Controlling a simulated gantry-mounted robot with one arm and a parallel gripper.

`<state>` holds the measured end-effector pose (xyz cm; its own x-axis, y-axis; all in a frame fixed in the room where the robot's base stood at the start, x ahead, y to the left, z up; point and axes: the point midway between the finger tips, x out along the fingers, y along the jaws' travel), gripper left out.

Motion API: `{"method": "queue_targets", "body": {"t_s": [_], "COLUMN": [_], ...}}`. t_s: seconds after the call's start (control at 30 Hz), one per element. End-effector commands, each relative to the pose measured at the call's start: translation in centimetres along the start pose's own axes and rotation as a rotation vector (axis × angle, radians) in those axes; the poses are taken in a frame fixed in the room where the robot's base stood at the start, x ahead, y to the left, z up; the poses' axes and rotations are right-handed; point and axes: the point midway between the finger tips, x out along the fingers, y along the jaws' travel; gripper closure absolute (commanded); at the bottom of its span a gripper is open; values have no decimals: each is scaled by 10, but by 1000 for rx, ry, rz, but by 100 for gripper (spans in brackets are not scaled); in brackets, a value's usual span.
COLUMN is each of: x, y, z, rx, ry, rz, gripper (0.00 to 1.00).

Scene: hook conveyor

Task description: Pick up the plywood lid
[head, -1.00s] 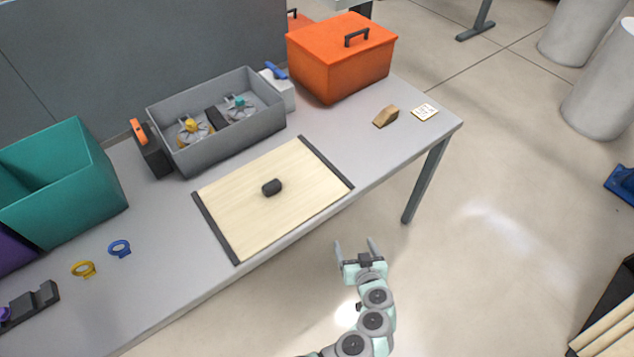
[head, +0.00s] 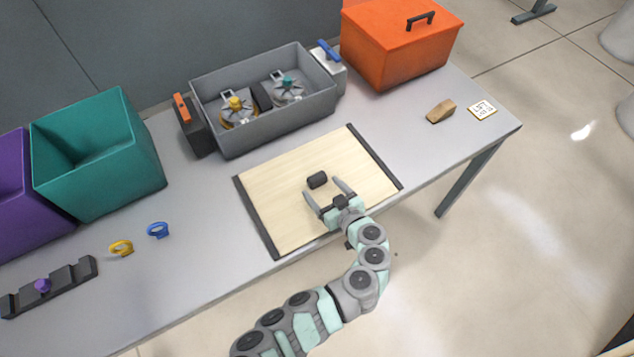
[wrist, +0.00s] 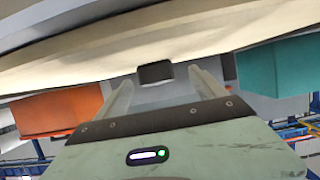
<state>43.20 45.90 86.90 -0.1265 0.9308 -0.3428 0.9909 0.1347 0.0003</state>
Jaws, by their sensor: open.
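The plywood lid (head: 285,211) lies flat on the grey table, a pale board with dark strips along its two short ends. A dark knob (head: 317,180) stands near its middle. My gripper (head: 325,193) is open and empty over the front half of the lid, its two fingers pointing at the knob from the near side. In the wrist view the knob (wrist: 155,72) shows ahead, between the two pale fingers (wrist: 163,90) and apart from them. The lid (wrist: 110,50) spans the top of that view.
Behind the lid stands an open grey bin (head: 285,118) holding parts with yellow and teal knobs. An orange box (head: 385,60) is at the back right, with a wooden block (head: 440,112) near it. Teal (head: 130,175) and purple (head: 15,215) bins stand at the left.

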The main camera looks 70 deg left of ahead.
Motion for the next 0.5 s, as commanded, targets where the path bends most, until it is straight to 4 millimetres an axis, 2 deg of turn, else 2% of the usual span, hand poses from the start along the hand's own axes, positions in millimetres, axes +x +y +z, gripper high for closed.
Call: {"method": "queue_targets", "body": {"t_s": [0.27,0.5], "x": [27,49], "y": [6,7], "z": [-8,-6], "rx": [1,1], "ry": [1,0], "rz": [-5,-1], "gripper": [20,20]}}
